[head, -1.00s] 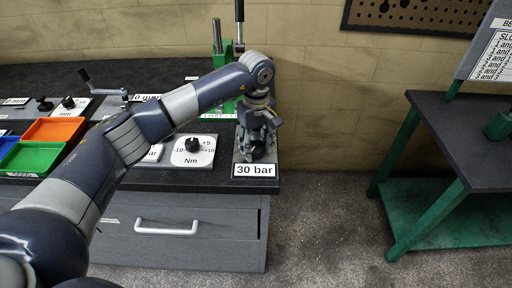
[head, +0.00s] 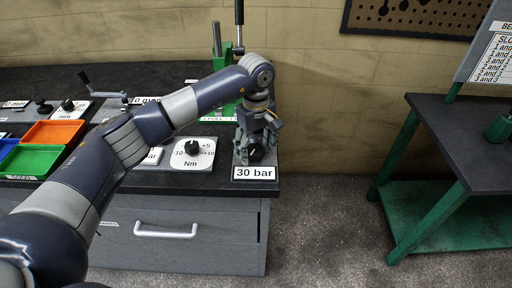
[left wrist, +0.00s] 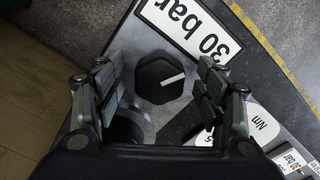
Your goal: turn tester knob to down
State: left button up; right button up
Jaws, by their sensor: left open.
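A black knob with a white pointer line (head: 256,153) sits at the bench's right front corner, just behind the "30 bar" label (head: 254,173). In the left wrist view the knob (left wrist: 160,80) shows from above, its line pointing right and slightly up in that picture. My left gripper (head: 257,137) is above the knob. In the left wrist view its open fingers (left wrist: 160,86) are spread on both sides of the knob, with visible gaps. A dark round part beside the knob is partly hidden by the gripper. My right gripper is not in view.
An Nm dial (head: 193,150) stands left of the gripper. Orange (head: 54,131) and green (head: 33,160) trays lie farther left. A green stand with an upright lever (head: 239,25) is behind. Open floor separates the bench from a green-legged table (head: 470,135).

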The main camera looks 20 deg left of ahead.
aim_at(256, 150)
pick_arm(q)
notch_tip(256, 150, up, 12)
dwell(0.5)
jog(key=shift+f, duration=0.1)
